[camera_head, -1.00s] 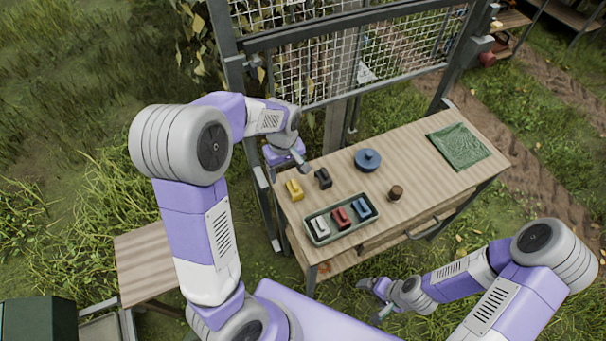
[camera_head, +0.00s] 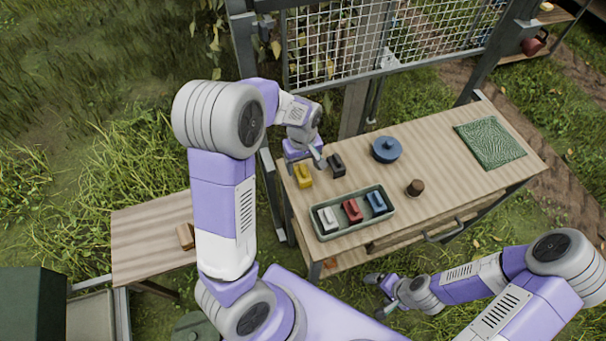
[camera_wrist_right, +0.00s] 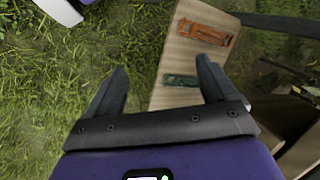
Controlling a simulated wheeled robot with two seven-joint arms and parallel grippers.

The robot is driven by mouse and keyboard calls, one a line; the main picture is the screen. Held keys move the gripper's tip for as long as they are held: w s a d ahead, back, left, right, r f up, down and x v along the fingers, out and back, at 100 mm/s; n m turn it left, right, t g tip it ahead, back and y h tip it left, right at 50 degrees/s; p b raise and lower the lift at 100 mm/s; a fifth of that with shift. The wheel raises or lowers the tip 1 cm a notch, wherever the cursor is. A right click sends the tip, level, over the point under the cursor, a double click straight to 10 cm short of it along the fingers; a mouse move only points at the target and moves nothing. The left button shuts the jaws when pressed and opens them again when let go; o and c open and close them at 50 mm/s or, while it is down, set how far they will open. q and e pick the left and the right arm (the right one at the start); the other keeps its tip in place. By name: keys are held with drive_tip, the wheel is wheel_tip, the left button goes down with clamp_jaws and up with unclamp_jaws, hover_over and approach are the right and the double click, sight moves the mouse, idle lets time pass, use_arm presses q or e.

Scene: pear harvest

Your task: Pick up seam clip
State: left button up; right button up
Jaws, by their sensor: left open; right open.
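Several small clip-like blocks lie on the wooden workbench (camera_head: 450,180); I cannot tell which one is the seam clip. A yellow clip (camera_head: 303,176) and a black clip (camera_head: 336,164) lie loose near the bench's left end. A white clip (camera_head: 327,220), a red clip (camera_head: 352,210) and a blue clip (camera_head: 377,202) sit in a green tray (camera_head: 342,229). My left gripper (camera_head: 305,164) is open just above and behind the yellow clip, its fingers pointing down. My right gripper (camera_head: 381,296) is open and empty in front of the bench; the right wrist view shows its spread fingers (camera_wrist_right: 160,92).
A blue lidded pot (camera_head: 386,149), a brown cup-like piece (camera_head: 415,187) and a green cloth (camera_head: 489,142) are on the bench. A wire-mesh frame (camera_head: 390,40) stands behind. The right wrist view shows an orange item (camera_wrist_right: 205,32) and a green item (camera_wrist_right: 181,80) on a wooden surface.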

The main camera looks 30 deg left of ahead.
sight(303, 168)
use_arm(q)
wheel_tip(303, 168, down, 3)
drive_tip(key=shift+r, duration=0.1)
drive_tip(key=c, duration=1.1)
drive_tip(key=shift+c, duration=0.2)
wheel_tip(303, 168, up, 10)
drive_tip(key=shift+p, duration=0.9)
